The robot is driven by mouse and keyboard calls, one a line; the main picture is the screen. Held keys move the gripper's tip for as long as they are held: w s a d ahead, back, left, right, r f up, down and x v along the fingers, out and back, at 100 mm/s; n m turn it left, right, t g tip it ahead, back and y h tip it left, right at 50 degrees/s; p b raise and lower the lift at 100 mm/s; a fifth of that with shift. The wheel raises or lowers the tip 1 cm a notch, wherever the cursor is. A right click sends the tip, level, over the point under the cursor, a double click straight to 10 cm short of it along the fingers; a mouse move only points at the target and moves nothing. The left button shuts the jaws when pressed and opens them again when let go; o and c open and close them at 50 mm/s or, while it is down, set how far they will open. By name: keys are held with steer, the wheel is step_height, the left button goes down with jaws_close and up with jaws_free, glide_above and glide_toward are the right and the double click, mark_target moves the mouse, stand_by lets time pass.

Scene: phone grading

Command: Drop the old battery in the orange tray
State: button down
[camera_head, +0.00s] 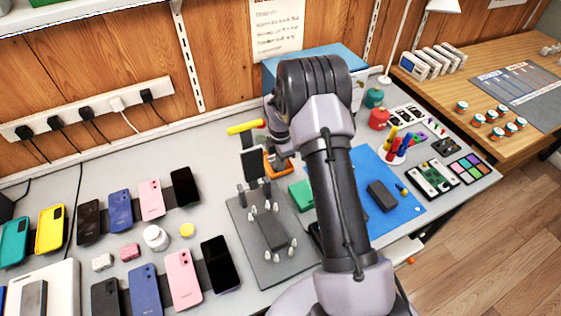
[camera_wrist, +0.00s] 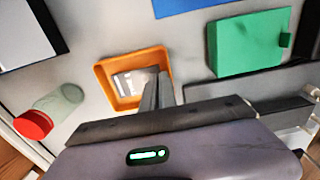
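The orange tray (camera_wrist: 102,80) lies below my gripper in the wrist view, and part of it shows beside my arm in the head view (camera_head: 270,168). A pale, printed flat piece that looks like the old battery (camera_wrist: 128,84) appears inside the tray, partly hidden by my fingers. My gripper (camera_wrist: 160,78) points down over the tray's right part. Its dark fingers look close together, with nothing clearly between them. Whether they touch the battery cannot be told. In the head view my arm hides most of the gripper.
A green box (camera_wrist: 248,44) stands right of the tray. A red-capped clear bottle (camera_wrist: 45,110) is at the left. In the head view, a grey repair fixture (camera_head: 270,238) with white posts stands near the arm, and phones (camera_head: 184,278) cover the left side. A blue mat (camera_head: 398,200) is right.

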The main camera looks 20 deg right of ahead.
steer(key=shift+f, duration=0.15)
steer(key=c, duration=1.6)
jaws_free()
steer(key=shift+f, duration=0.1)
steer(key=shift+c, duration=1.4)
steer(key=o, duration=0.3)
steer(key=shift+c, duration=0.2)
steer(key=shift+o, duration=0.5)
steer(key=shift+r+p, duration=3.4)
steer(key=shift+r, duration=0.9)
steer(key=shift+f, duration=0.1)
